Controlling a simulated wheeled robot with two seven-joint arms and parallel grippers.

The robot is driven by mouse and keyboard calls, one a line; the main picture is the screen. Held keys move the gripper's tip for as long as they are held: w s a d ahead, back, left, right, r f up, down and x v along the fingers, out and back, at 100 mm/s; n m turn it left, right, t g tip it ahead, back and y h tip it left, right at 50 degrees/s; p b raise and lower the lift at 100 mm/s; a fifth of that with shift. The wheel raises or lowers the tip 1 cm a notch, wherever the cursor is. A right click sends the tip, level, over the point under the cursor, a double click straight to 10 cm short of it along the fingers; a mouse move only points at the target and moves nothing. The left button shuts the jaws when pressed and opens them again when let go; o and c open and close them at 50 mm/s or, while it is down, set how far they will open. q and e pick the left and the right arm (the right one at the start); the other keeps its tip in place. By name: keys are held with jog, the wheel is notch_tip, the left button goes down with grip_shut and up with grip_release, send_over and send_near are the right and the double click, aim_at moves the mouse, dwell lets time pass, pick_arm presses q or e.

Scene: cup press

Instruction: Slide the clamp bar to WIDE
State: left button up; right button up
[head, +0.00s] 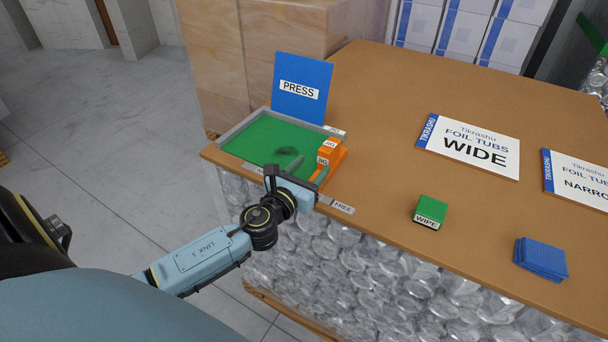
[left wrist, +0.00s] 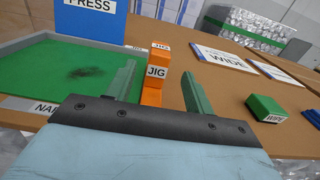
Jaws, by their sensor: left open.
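An orange block labelled JIG (head: 329,153) stands at the right edge of the green press bed (head: 250,140). In the left wrist view the orange JIG block (left wrist: 153,85) shows upright between my two fingers, with its lower part hidden behind the gripper. I cannot make out a separate clamp bar; the orange piece may be it. My left gripper (head: 306,172) is open at the front right corner of the bed; its green fingers also show in the left wrist view (left wrist: 160,88). I cannot tell whether either finger touches the block. My right gripper is out of view.
A blue PRESS sign (head: 300,75) stands behind the bed. A FREE label (head: 342,207) lies on the table's front edge. A WIDE card (head: 470,148), a green WIPE block (head: 430,211) and blue cloths (head: 541,258) lie to the right. The tabletop between is clear.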

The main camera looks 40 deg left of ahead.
pick_arm(q)
jog(key=shift+s+d, duration=0.1)
jog(key=shift+s, duration=1.25)
